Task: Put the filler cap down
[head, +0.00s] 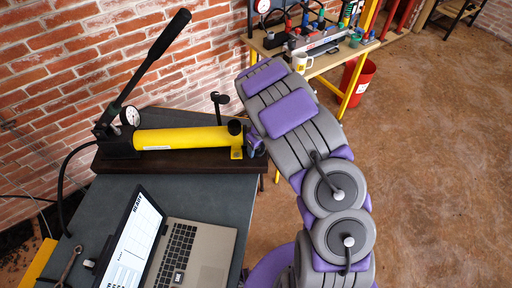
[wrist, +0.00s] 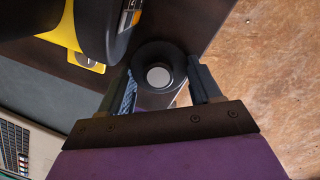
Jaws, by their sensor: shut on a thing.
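The filler cap (wrist: 158,57) is a round black piece with a pale disc at its middle, seen in the wrist view. My gripper (wrist: 165,88) is shut on it, with one dark finger on each side. In the head view my gripper (head: 256,146) is at the right end of the yellow hand pump (head: 180,138), and the cap cannot be made out there. The pump lies on a dark wooden board (head: 170,160). In the wrist view the cap is just beside the pump's black end (wrist: 122,30), over the board. Whether it touches the board is unclear.
An open laptop (head: 195,255) stands on the grey bench (head: 200,197), with a wrench (head: 69,263) to its left. The pump's long black lever (head: 150,62) rises at the left. A bench with a white mug (head: 300,62) and a red bucket (head: 356,80) stand behind.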

